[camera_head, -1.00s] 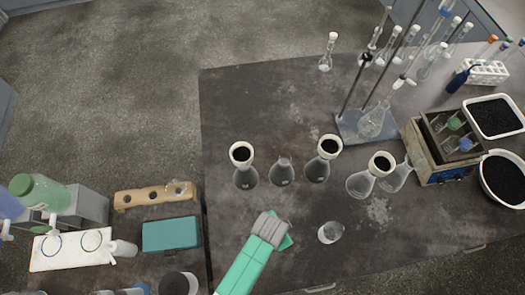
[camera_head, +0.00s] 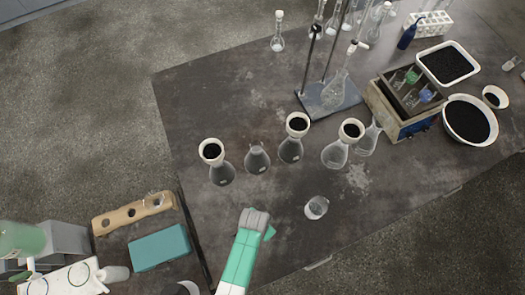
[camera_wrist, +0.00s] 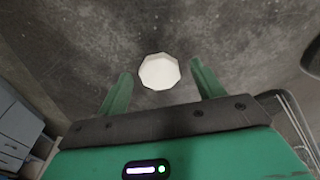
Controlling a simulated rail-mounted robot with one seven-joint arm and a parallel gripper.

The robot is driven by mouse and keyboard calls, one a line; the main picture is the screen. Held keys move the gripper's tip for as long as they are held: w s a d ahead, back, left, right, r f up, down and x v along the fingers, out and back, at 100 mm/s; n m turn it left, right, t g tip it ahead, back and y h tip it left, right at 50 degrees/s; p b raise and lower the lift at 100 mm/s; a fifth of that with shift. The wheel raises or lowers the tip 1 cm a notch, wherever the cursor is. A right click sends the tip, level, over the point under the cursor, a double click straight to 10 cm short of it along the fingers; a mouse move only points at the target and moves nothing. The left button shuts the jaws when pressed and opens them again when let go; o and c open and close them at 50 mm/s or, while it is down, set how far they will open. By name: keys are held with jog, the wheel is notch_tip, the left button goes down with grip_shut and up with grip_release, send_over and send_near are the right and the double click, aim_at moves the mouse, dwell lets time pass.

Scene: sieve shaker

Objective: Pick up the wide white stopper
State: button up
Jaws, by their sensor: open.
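The wide white stopper (camera_wrist: 160,72) shows in the wrist view as a pale, many-sided disc on the dark table. It lies between the lines of the two green fingers, with a gap on each side. My gripper (camera_wrist: 160,80) is open and empty, with no finger touching the stopper. In the head view my gripper (camera_head: 262,226) is over the front part of the table, and I cannot make out the stopper there; the arm and gripper probably cover it.
A small glass beaker (camera_head: 316,207) stands to the right of my gripper. Behind it is a row of flasks, some with black-filled white funnels (camera_head: 211,151). A side table at left holds a teal box (camera_head: 159,248) and a wooden rack (camera_head: 133,214). The table between gripper and flasks is clear.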

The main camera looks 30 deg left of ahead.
jog(key=c, duration=1)
jog(key=shift+c, duration=0.3)
jog(key=shift+r, duration=0.1)
